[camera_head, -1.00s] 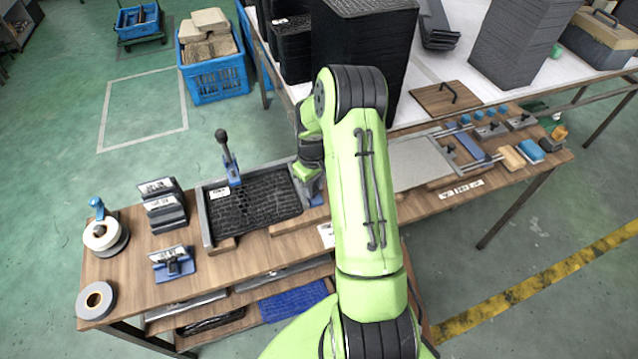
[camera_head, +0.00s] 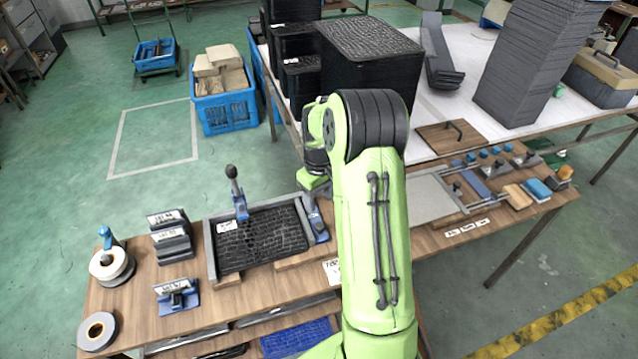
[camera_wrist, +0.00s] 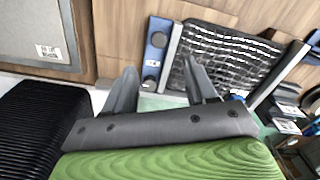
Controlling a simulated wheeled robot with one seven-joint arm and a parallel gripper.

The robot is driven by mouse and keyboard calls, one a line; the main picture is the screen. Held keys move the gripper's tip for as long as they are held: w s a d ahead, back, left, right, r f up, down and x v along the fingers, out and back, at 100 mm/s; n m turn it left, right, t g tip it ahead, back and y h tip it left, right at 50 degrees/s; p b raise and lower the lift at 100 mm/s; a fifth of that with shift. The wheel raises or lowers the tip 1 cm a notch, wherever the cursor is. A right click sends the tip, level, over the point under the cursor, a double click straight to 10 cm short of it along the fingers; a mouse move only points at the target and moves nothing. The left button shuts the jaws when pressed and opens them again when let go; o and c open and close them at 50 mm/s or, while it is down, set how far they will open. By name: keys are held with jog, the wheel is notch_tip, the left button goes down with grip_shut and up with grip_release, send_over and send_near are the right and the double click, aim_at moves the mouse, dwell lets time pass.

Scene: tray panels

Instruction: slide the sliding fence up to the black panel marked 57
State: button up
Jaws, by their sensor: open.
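The black textured panel (camera_head: 262,240) lies in a grey-edged tray on the wooden bench. It has a white label, too small to read. The sliding fence (camera_head: 314,222), a grey bar with a blue block, stands along the panel's right side. In the wrist view the fence (camera_wrist: 172,55) runs just left of the panel (camera_wrist: 228,58), close to its edge. I cannot tell whether they touch. My gripper (camera_head: 316,186) is above and behind the fence in the head view. In the wrist view my gripper (camera_wrist: 162,78) is open and empty, its fingers apart from the fence.
A blue toggle clamp (camera_head: 239,200) stands at the tray's back left. Labelled blocks (camera_head: 172,240) and tape rolls (camera_head: 110,266) are farther left. Tall black stacks (camera_head: 370,55) rise behind my arm. A grey plate (camera_head: 432,198) lies to the right.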

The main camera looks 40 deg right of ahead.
notch_tip(320, 180, up, 5)
jog(key=shift+r, duration=0.1)
jog(key=shift+r, duration=0.1)
dwell(0.4)
jog(key=s+a+r+t+h, duration=0.1)
jog(key=s+a+r+t, duration=0.1)
jog(key=s+a+r, duration=0.7)
jog(key=s+a+r+t, duration=0.1)
jog(key=s+a+r, duration=0.1)
jog(key=s+a, duration=0.2)
jog(key=s+a+r+m+t+y, duration=0.1)
jog(key=s+a+r+t, duration=0.1)
jog(key=s, duration=0.7)
jog(key=a+r, duration=0.1)
jog(key=a, duration=0.1)
jog(key=shift+s+a+t, duration=0.3)
jog(key=shift+a, duration=0.1)
jog(key=shift+r, duration=0.15)
